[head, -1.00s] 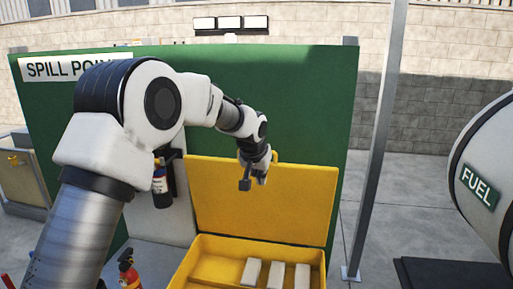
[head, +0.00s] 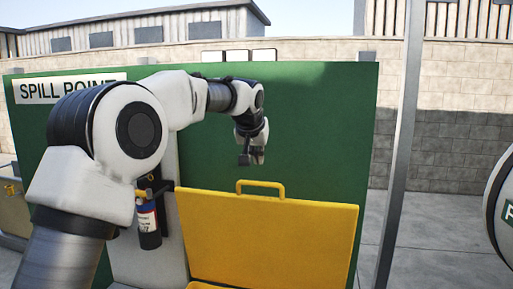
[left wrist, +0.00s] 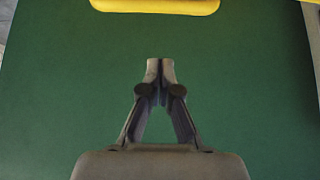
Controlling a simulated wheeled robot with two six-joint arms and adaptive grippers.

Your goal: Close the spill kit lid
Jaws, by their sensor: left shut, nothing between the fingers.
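The yellow spill kit lid (head: 270,240) stands raised in front of the green panel, with a yellow handle (head: 260,186) on its top edge. Only a sliver of the yellow box (head: 205,285) below it shows at the bottom of the head view. My left gripper (head: 251,160) is shut and empty, above the lid's top edge and a little left of the handle. In the left wrist view my left gripper (left wrist: 160,64) points at green panel surface, and a yellow bar, likely the handle (left wrist: 155,6), shows at the top edge, apart from the fingertips. My right gripper is out of view.
The green panel (head: 320,130) with the spill point sign (head: 70,88) stands close behind the lid. A grey post (head: 402,150) stands to the right, and a white fuel tank (head: 503,205) is at the right edge.

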